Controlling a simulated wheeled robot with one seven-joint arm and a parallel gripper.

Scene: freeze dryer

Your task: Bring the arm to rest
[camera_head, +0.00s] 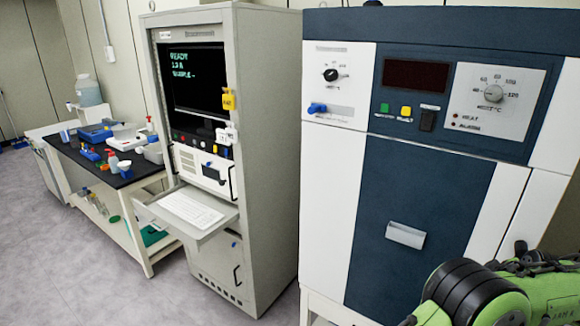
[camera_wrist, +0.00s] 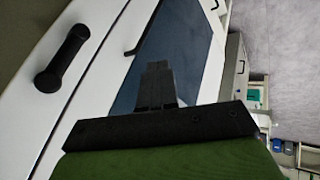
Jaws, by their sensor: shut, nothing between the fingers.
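My gripper (camera_wrist: 157,85) shows in the wrist view with its two black fingers together, shut and empty. It points toward the white and dark blue front of the freeze dryer (camera_wrist: 190,40). I cannot tell how close the fingertips are to that front. In the head view, part of my green and black arm shows at the lower right, and my gripper is out of that view. The freeze dryer (camera_head: 425,170) stands there with its blue door shut and a pale handle on it.
A grey cabinet (camera_head: 270,150) with a lit screen and a pulled-out keyboard shelf (camera_head: 190,210) stands left of the dryer. A bench (camera_head: 125,180) with bottles and boxes is further left. A black bar handle (camera_wrist: 62,58) shows in the wrist view. Floor (camera_head: 60,270) at the left is clear.

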